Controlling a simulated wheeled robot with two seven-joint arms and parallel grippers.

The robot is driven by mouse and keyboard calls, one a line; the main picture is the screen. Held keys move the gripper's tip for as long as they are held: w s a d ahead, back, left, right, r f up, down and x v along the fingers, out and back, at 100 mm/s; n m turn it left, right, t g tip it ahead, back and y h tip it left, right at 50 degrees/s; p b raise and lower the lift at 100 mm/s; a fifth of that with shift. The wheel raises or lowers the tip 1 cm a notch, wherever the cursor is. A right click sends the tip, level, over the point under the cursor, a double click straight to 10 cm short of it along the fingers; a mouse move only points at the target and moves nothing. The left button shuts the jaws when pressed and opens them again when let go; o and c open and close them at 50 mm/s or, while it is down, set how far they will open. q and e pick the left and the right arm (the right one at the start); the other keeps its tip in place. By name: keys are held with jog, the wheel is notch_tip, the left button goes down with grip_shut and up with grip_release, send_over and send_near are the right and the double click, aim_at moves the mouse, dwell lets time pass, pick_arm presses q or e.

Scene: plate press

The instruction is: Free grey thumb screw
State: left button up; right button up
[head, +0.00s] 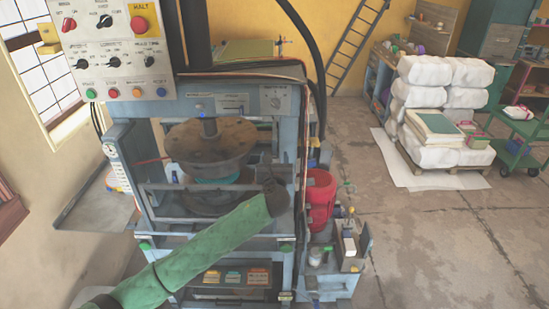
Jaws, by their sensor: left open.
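The plate press (125,165) is a blue-grey machine frame at the left middle of the head view. A worn brown round plate (205,140) hangs under its crosshead, with a blue ring-like part (218,179) below it. I cannot pick out the grey thumb screw; it is too small or hidden. My left arm comes in from the lower left in a green sleeve. My left gripper (268,180) is dark and open, in front of the right side of the press. What lies directly behind it is hidden. My right gripper is out of view.
A control panel (120,62) with buttons and knobs overhangs the upper left. A red drum (320,198) and a small cart with bottles (343,255) stand right of the press. A pallet of white wrapped bales (418,98) stands farther right. The floor between is clear.

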pick_arm(q)
jog(key=shift+c, duration=0.5)
jog(key=c, duration=0.9)
jog(key=shift+f+n+b, duration=0.25)
jog(key=shift+n+b, duration=0.55)
jog(key=shift+r+n+b, duration=0.1)
jog(key=shift+n+b, duration=0.45)
jog(key=shift+n, duration=0.45)
jog(key=shift+r+n, duration=0.15)
jog(key=shift+n, duration=0.15)
jog(key=o, duration=1)
